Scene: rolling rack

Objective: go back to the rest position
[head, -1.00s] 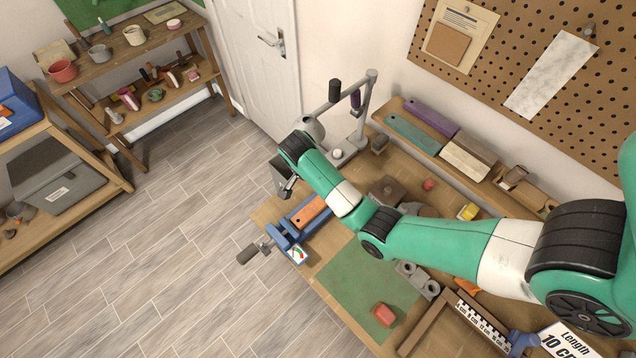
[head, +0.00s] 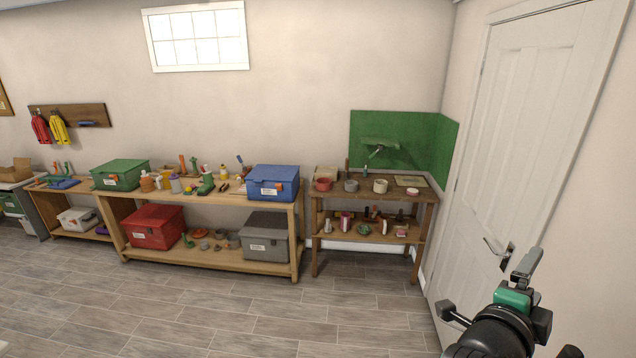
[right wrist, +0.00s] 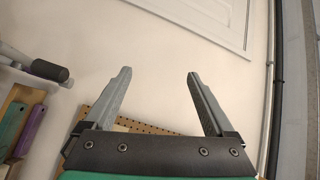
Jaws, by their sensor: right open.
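My right gripper (head: 487,288) is at the lower right of the head view, in front of the white door (head: 530,140). Its jaws are apart and nothing is between them. The right wrist view also shows the gripper (right wrist: 158,76) with both fingers spread and empty against a pale wall. Only the end of my right arm shows in the head view. My left gripper is in neither view.
A wooden bench (head: 215,260) along the back wall carries a blue box (head: 273,183) and a green box (head: 119,175). A smaller wooden rack (head: 375,196) with pots stands beside it. The grey tiled floor (head: 240,325) is clear. A pegboard edge (right wrist: 130,122) shows in the wrist view.

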